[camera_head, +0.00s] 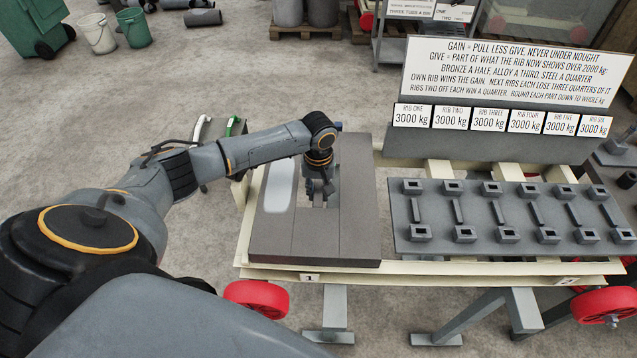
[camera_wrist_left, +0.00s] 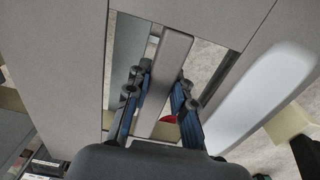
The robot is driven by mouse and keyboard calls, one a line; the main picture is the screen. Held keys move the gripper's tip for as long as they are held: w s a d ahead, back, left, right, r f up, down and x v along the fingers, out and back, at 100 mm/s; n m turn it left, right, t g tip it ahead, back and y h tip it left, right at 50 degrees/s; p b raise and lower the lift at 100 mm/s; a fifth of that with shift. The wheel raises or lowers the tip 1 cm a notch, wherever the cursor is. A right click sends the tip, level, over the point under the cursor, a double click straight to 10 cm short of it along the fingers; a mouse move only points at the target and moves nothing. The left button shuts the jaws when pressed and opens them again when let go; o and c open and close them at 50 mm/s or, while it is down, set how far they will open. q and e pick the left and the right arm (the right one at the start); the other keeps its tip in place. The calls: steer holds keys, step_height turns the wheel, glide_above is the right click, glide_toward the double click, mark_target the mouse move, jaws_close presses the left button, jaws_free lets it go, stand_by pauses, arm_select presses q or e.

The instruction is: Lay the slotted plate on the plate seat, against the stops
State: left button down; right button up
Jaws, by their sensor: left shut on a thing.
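The slotted plate, as I take it, is the wide dark grey slab (camera_head: 355,225) at the left end of the cart. It has a window crossed by a narrow bar (camera_wrist_left: 165,75), with an opening on each side. My left gripper (camera_head: 318,192) points down at this window and is shut on the bar; its fingers (camera_wrist_left: 158,100) sit on both sides of it in the left wrist view. The slab looks level over the cream cart frame; I cannot tell whether it touches. I cannot make out the plate seat or stops. My right gripper is not in view.
Beside the slab on the cart lies a grey plate (camera_head: 475,243) with several bars and square sockets. Behind it stands a sign (camera_head: 500,75) above several rib labels. A pale rounded patch (camera_head: 280,187) shows at the slab's left. Red wheels (camera_head: 258,296) sit below the cart.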

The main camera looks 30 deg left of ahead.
arm_select(q)
steer(key=shift+w+r, duration=0.2)
steer(key=shift+r, duration=0.1)
steer(key=shift+f+p, duration=0.1)
steer(key=shift+p, duration=0.35)
steer(key=c, duration=1.1)
jaws_free()
steer(key=shift+s, duration=0.1)
steer(key=shift+o, duration=1.3)
steer(key=shift+s+f, duration=0.35)
steer(key=shift+f, duration=0.05)
steer(key=o, duration=0.8)
steer(key=shift+w+r, duration=0.2)
steer(key=shift+o, duration=0.2)
steer(key=shift+r, duration=0.1)
